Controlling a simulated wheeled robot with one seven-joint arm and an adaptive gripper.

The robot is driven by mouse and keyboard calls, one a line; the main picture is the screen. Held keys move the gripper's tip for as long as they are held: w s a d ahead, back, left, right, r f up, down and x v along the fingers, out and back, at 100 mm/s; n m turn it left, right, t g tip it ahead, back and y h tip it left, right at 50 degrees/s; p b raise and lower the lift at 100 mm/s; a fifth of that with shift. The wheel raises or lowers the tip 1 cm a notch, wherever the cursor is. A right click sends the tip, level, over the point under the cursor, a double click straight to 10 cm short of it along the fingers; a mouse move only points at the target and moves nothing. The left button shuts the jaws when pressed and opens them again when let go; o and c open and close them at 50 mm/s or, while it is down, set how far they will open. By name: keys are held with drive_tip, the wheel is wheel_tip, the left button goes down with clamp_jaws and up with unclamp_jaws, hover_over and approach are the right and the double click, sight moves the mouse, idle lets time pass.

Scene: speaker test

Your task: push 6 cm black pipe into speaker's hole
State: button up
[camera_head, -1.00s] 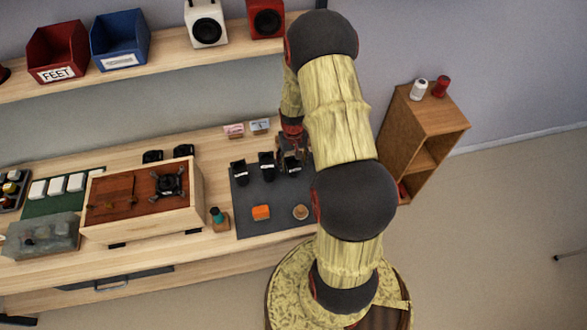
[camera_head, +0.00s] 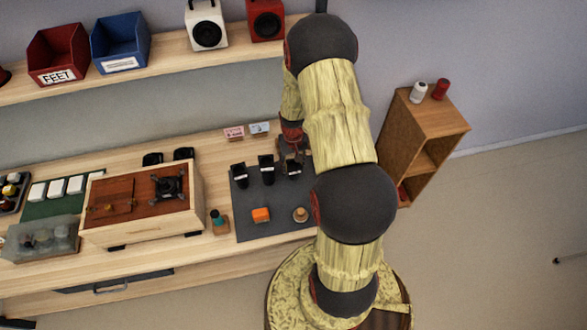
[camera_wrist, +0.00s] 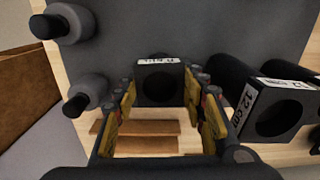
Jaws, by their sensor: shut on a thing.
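A black pipe with a square flange, a round opening and a white label (camera_wrist: 157,80) is between the yellow-padded fingers of my gripper (camera_wrist: 165,108) in the wrist view. My gripper is shut on it; the label is inverted and hard to read. In the head view this looks like the rightmost black pipe (camera_head: 293,169) on the dark mat, with my gripper (camera_head: 293,150) just behind it, partly hidden by my arm. The speaker seems to be the light wooden box (camera_head: 150,228) with a reddish-brown top, at the left of the mat. I cannot make out its hole clearly.
A pipe labelled 12 cm (camera_wrist: 270,110) lies close beside my gripper. Two more black pipes (camera_head: 240,176) (camera_head: 267,171), an orange block (camera_head: 261,215) and a small round piece (camera_head: 300,214) are on the mat (camera_head: 275,228). A small bottle (camera_head: 217,217) stands between mat and speaker.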

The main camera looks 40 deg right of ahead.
drive_tip(key=shift+c, duration=1)
drive_tip(key=shift+r+p, duration=1.55)
drive_tip(key=shift+r, duration=0.95)
